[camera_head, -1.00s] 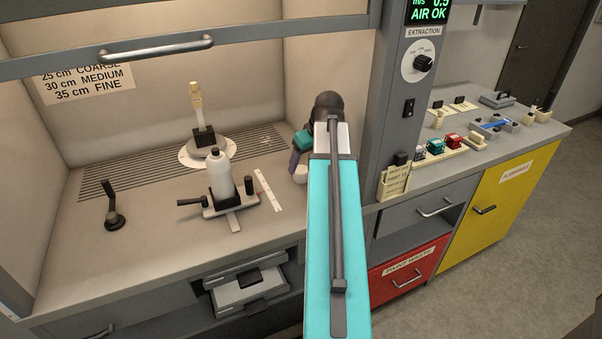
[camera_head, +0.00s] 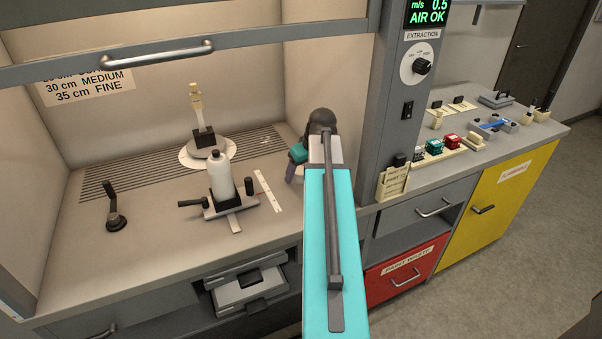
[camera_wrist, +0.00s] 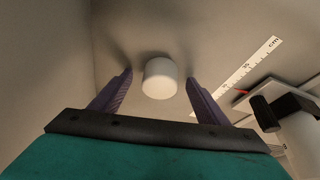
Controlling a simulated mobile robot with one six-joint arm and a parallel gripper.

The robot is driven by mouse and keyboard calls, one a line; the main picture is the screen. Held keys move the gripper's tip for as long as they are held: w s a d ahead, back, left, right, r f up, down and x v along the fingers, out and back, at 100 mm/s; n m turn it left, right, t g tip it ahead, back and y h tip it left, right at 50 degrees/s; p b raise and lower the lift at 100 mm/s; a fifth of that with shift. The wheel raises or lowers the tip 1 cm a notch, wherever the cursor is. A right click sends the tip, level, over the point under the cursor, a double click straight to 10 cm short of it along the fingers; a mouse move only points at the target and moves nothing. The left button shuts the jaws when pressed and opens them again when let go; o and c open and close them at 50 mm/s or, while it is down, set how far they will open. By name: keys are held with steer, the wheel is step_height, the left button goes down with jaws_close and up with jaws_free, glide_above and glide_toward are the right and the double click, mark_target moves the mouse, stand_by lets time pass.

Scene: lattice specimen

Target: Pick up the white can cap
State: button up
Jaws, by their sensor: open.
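The white can cap (camera_wrist: 160,78) stands on the hood floor in the wrist view, a short white cylinder. My gripper (camera_wrist: 158,80) is open, with one purple finger on each side of the cap. Gaps show between the cap and both fingers, and nothing is held. In the head view my gripper (camera_head: 292,173) is low near the right wall of the hood. The cap is mostly hidden there behind my gripper and arm.
A white bottle (camera_head: 220,172) rests in a holder left of my gripper, with a white ruler (camera_head: 268,190) between them. The hood's right wall (camera_head: 325,70) is close. A black lever (camera_head: 113,210) stands farther left. The floor around the cap is clear.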

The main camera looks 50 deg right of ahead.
mark_target(301, 170)
stand_by(0.5)
steer(key=c, duration=1.1)
steer(key=shift+r, duration=0.1)
steer(key=shift+r+b, duration=0.75)
steer(key=shift+r, duration=4.15)
steer(key=shift+w, duration=0.1)
